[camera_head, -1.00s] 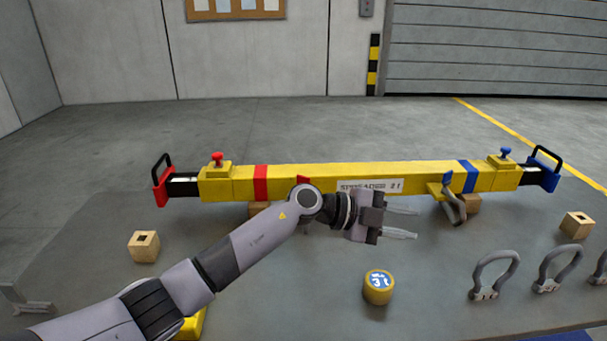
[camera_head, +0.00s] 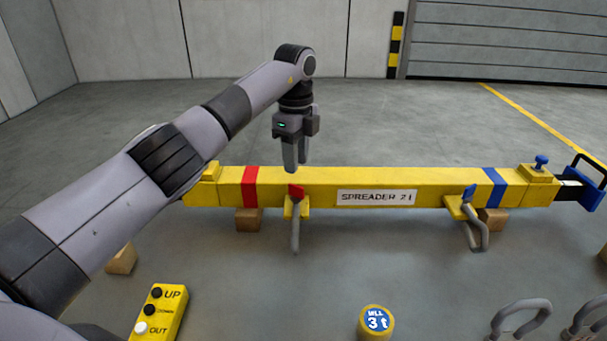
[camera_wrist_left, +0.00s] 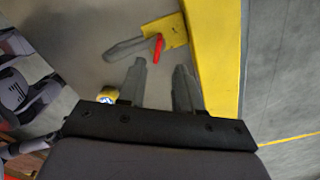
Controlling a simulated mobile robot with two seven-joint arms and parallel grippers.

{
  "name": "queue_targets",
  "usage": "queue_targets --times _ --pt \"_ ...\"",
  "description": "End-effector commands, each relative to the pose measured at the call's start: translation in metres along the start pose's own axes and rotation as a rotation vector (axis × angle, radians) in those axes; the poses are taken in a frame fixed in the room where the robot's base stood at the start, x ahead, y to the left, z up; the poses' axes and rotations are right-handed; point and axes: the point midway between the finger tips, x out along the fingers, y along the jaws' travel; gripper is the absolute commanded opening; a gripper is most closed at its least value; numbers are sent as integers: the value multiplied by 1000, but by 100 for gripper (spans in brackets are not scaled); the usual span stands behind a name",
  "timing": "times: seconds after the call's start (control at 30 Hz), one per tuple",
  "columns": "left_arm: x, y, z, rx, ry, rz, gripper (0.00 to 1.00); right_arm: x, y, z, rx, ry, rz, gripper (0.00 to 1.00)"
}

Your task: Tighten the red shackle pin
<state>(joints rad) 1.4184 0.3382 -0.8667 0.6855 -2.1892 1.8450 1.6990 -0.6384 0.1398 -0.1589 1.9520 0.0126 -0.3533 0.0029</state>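The red shackle pin (camera_head: 296,191) sits at a yellow lug on the front of the yellow spreader beam (camera_head: 400,188), just right of the red band. A grey shackle (camera_head: 295,238) hangs below that lug. In the left wrist view the red pin (camera_wrist_left: 158,48) lies beyond the fingertips, beside the yellow beam (camera_wrist_left: 215,40). My left gripper (camera_head: 296,166) points down above the red pin, apart from it. Its two fingers (camera_wrist_left: 160,72) are apart with nothing between them. My right gripper is not in view.
A blue pin (camera_head: 469,193) with its shackle (camera_head: 478,236) is at the beam's right part. A yellow control box (camera_head: 161,312) lies front left. A yellow WLL 3t cylinder (camera_head: 376,322) and loose shackles (camera_head: 521,318) stand at the front. Wooden blocks (camera_head: 247,220) support the beam.

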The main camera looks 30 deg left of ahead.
Motion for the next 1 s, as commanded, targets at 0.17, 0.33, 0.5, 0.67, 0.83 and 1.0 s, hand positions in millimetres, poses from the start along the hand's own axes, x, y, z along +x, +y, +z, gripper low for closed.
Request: queue_targets --times 0.17,0.33,0.5,0.67,0.83,1.0 --pt "25 1 0 0 2 5 34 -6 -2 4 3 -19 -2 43" --pt "50 1 -1 2 2 3 34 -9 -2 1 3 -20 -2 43" --pt "65 0 -1 2 2 0 34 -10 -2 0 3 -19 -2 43" --pt "67 0 -1 2 2 -1 34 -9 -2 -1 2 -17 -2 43" --pt "67 0 -1 3 2 -1 24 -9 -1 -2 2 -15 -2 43" --pt "67 0 -1 3 2 -1 0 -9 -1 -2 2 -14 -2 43"
